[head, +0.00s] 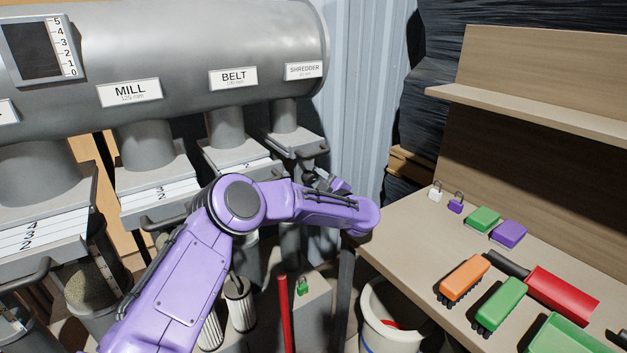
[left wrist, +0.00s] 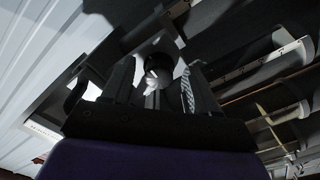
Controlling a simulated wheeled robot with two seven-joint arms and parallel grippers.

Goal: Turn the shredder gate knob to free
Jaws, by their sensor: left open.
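The shredder branch, with its white SHREDDER label (head: 303,71), is the rightmost outlet of the big grey duct. Its grey gate housing (head: 297,142) sits below the pipe. My left gripper (head: 322,181) is under and in front of that housing, partly hidden by my purple arm. In the left wrist view the open gripper (left wrist: 155,92) has a dark round knob (left wrist: 165,50) ahead, between its two fingers. A bright pale patch shows below the dark round part. Finger contact with the knob cannot be made out. The knob's setting cannot be read. My right gripper is out of view.
The BELT gate (head: 237,152) and MILL gate (head: 158,191) stand to the left. A workbench (head: 407,243) on the right holds brushes, padlocks and a red-bladed tool. A white bucket (head: 378,325) and a red pole (head: 285,315) stand below. A corrugated wall (head: 362,90) is behind.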

